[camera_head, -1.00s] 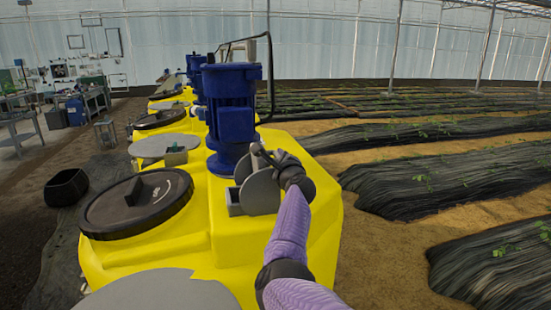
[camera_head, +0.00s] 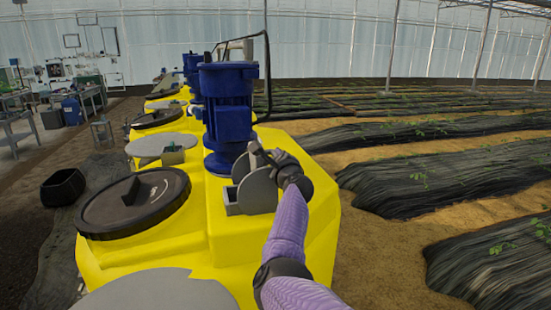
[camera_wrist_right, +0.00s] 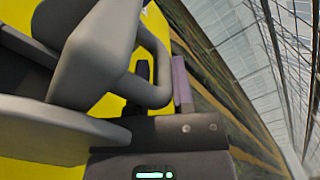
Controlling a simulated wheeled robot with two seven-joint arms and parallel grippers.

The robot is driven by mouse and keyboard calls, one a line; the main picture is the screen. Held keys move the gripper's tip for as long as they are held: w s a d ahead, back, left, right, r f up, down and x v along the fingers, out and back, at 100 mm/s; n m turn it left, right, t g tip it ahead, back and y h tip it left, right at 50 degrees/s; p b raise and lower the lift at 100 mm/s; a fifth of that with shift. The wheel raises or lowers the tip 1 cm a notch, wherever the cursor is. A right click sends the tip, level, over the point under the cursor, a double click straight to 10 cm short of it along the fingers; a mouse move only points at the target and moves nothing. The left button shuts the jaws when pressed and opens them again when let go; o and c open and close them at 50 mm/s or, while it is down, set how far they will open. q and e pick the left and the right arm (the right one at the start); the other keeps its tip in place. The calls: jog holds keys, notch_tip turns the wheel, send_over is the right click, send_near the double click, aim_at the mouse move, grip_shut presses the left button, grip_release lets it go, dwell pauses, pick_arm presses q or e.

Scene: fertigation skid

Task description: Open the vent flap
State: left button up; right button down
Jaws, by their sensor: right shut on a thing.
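The vent flap is a round grey disc (camera_head: 259,193) standing raised at the edge of a small grey square vent box (camera_head: 232,201) on the yellow tank. My right gripper (camera_head: 262,158) is at the top of the flap, shut on it; the exact contact is hard to make out in the head view. In the right wrist view, a broad grey plate (camera_wrist_right: 50,130), likely the flap, fills the lower left. A grey looped part shows above it, close to the dark gripper body. My left gripper is not in view.
A blue motor (camera_head: 228,112) stands right behind the flap. A black round lid (camera_head: 134,203) lies to the left on the yellow tank (camera_head: 215,260). More tanks and motors line up behind. Soil beds with black film (camera_head: 420,185) lie to the right.

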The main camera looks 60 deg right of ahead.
jog(key=shift+s+d+r, duration=0.2)
jog(key=shift+r, duration=0.25)
jog(key=c, duration=0.9)
grip_release()
jog(key=shift+o, duration=1.3)
jog(key=shift+d+f, duration=0.1)
jog(key=shift+o, duration=0.3)
jog(key=shift+f, duration=0.15)
jog(key=shift+a, duration=0.25)
jog(key=v, duration=0.9)
jog(key=shift+s, duration=0.4)
jog(key=shift+a+f, duration=0.1)
